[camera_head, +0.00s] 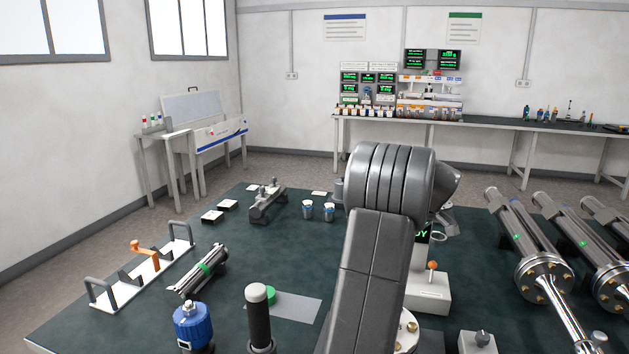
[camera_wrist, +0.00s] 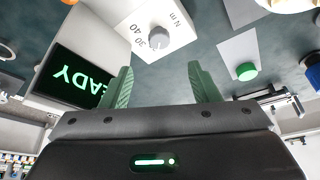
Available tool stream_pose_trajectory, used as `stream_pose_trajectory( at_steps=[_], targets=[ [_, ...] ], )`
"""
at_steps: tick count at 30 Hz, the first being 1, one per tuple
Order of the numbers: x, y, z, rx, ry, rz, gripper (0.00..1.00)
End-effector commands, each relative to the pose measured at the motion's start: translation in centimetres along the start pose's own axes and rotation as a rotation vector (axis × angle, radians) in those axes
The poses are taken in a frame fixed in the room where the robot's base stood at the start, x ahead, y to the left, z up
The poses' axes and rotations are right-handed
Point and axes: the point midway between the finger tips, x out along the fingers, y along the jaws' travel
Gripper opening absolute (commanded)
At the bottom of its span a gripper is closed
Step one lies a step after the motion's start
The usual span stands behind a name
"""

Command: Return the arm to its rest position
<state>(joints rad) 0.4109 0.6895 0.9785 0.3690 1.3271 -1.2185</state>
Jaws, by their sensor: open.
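My arm (camera_head: 372,260) rises from the green-topped table (camera_head: 130,312) in the middle of the head view. It is bent at a thick grey joint, with the wrist beyond it to the right. My gripper shows in the wrist view (camera_wrist: 163,84) with its two green fingers apart and nothing between them. In the head view the fingers are hidden behind the arm. In the wrist view, a box with a grey knob (camera_wrist: 158,38) and a torque scale lies beyond the fingers, and a READY display (camera_wrist: 75,75) lies to the left.
A black post (camera_head: 259,318) stands near the front. Several large metal tubes (camera_head: 530,255) lie at right. A bench with instruments (camera_head: 480,122) stands behind.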

Motion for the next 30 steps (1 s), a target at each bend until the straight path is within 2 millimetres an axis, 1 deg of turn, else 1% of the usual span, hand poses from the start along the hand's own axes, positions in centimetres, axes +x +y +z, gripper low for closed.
stream_pose_trajectory(
  at_steps=[1, 3, 15, 17, 18, 19, 30],
  targets=[
    [1.2, 0.0, 0.0, -0.001, -0.001, -0.002, 0.55],
    [2.6, -0.1, 0.0, -0.001, -0.001, -0.002, 0.55],
    [10.6, -0.1, 0.0, -0.001, 0.0, -0.002, 0.55],
    [11.6, -0.1, -0.1, 0.004, 0.0, 0.001, 0.55],
    [11.2, -0.1, -0.2, 0.04, 0.001, 0.02, 0.55],
    [11.1, -0.1, -0.2, 0.063, 0.001, 0.03, 0.55],
    [11.1, -0.4, -0.2, 0.327, 0.001, 0.138, 0.55]
  ],
)
